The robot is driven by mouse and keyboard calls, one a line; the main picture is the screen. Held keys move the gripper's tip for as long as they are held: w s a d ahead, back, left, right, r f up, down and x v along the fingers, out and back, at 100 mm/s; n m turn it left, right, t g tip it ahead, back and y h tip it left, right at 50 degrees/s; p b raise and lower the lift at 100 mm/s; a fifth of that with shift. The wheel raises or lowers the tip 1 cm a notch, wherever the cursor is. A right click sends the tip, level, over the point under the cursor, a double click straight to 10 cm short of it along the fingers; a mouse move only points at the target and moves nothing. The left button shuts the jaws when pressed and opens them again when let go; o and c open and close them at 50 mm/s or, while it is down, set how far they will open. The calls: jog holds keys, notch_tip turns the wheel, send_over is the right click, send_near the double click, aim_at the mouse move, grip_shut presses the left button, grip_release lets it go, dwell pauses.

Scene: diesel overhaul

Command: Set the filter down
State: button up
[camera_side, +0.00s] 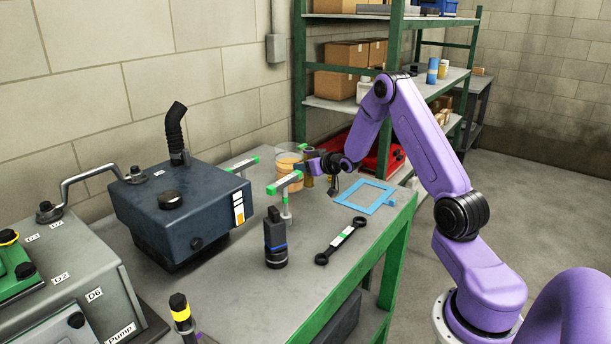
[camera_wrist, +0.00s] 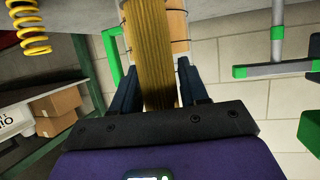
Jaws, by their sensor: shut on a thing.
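The filter (camera_wrist: 153,50) is a yellow-brown pleated cylinder between my gripper's two dark fingers in the wrist view. My gripper (camera_wrist: 158,85) is shut on it. In the side view my gripper (camera_side: 312,166) is at the far part of the bench, just right of an orange container (camera_side: 288,170). The filter shows there only as a small tan piece (camera_side: 308,181), partly hidden by the fingers. I cannot tell whether its lower end touches the bench. A flat blue rectangular frame (camera_side: 367,197) lies on the bench to the right of my gripper.
A green-and-grey T-shaped stand (camera_side: 285,190) is close in front of my gripper. A black cylindrical part (camera_side: 275,240) and a black link rod (camera_side: 341,241) are nearer. A dark engine housing (camera_side: 180,210) fills the left. The bench (camera_side: 300,290) is clear at the front.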

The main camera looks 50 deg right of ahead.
aim_at(305, 174)
jog(key=shift+w+d+f, duration=0.1)
jog(key=shift+w+f, duration=0.05)
jog(key=shift+f, duration=1.55)
jog(key=o, duration=1.1)
jog(key=shift+f, duration=0.15)
jog(key=shift+s+r, duration=0.25)
jog(key=shift+r, duration=0.05)
jog(key=v, duration=1.1)
jog(key=shift+s, duration=0.2)
jog(key=shift+r, duration=0.1)
